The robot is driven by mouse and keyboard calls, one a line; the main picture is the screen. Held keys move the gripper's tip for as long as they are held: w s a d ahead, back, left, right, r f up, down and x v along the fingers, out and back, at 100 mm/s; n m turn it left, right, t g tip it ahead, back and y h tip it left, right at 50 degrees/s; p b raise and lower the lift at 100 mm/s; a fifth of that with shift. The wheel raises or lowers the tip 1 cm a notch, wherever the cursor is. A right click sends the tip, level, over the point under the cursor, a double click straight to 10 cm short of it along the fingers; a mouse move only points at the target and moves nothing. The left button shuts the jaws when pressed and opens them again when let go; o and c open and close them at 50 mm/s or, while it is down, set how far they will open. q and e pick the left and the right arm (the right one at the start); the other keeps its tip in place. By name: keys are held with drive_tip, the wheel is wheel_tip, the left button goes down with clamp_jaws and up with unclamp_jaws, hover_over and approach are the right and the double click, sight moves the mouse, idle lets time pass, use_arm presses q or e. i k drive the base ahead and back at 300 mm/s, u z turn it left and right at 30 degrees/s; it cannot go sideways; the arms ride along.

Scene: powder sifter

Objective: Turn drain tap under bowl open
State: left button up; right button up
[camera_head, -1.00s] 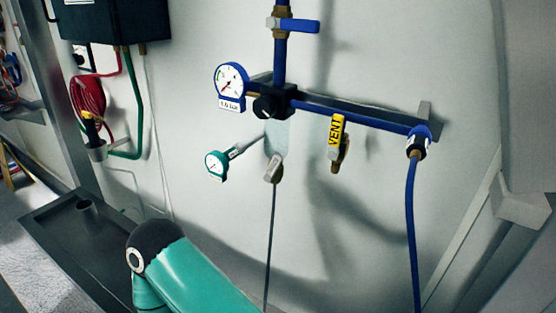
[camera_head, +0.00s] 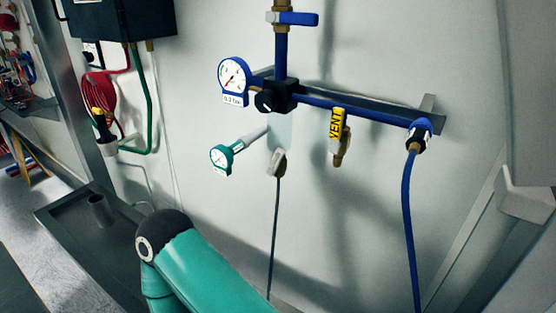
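The drain tap (camera_head: 277,162) is a small grey-brown fitting under the pale, see-through bowl (camera_head: 283,131). A thin dark hose (camera_head: 276,225) hangs straight down from it. The tap is small, and I cannot tell whether it is open. The bowl hangs below a black regulator block (camera_head: 277,96) on the blue pipe. Neither gripper is in view. A teal link of one of my arms fills the lower middle, apart from the tap in the picture. Nothing of mine is seen touching the tap.
A blue-rimmed gauge (camera_head: 233,75), a teal gauge (camera_head: 221,158) and a yellow VENT handle (camera_head: 337,125) surround the bowl. A blue lever (camera_head: 297,18) sits above. A blue hose (camera_head: 408,220) hangs at right. A dark tray (camera_head: 65,218) stands lower left.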

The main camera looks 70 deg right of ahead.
sight(279, 153)
drive_tip(key=u, duration=0.25)
drive_tip(key=i, duration=0.75)
drive_tip(key=z, duration=4.3)
drive_tip(key=k, duration=0.15)
drive_tip(key=u, duration=1.7)
